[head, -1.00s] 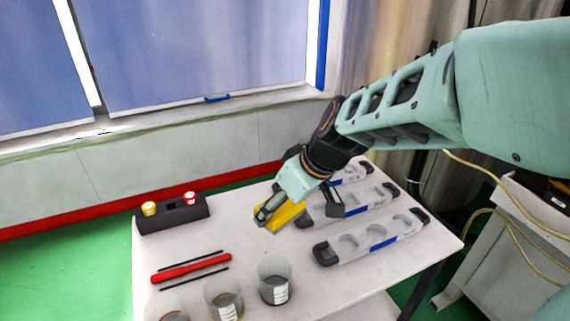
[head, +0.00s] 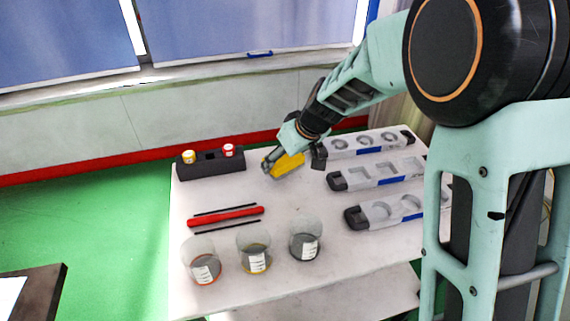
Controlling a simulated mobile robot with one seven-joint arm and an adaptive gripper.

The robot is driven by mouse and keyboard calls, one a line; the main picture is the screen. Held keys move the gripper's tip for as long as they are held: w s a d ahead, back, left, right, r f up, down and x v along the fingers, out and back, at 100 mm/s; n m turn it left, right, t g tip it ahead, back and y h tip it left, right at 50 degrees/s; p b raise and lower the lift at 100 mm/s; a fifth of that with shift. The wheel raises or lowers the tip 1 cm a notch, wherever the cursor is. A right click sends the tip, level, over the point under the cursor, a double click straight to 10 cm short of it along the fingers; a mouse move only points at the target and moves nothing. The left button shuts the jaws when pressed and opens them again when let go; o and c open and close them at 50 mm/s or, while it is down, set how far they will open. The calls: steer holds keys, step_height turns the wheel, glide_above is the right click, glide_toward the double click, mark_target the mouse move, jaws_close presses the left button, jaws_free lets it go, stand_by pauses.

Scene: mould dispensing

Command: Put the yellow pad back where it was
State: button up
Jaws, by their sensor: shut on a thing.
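My gripper (head: 291,160) is over the back middle of the white table (head: 290,210), with its fingers pointing down and to the left. It is shut on a yellow pad (head: 287,165), which sits tilted between the fingers. The fingers hide part of the pad. I cannot tell how high the pad is above the table top.
A black rack (head: 190,172) with a yellow-topped and a red-topped item stands at the back left. A red bar (head: 226,216) lies between thin black rods. Three labelled beakers (head: 254,250) stand in front. Three grey mould trays (head: 380,174) lie on the right.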

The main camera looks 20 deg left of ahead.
steer(key=shift+w+a+f, duration=0.15)
steer(key=shift+f, duration=1.65)
steer(key=shift+f+b, duration=0.1)
steer(key=shift+b, duration=0.2)
steer(key=shift+f, duration=0.1)
steer(key=o, duration=1)
steer(key=shift+r, duration=0.3)
steer(key=p+v, duration=0.1)
steer(key=v, duration=1)
steer(key=shift+d+r, duration=0.25)
steer(key=shift+r, duration=0.1)
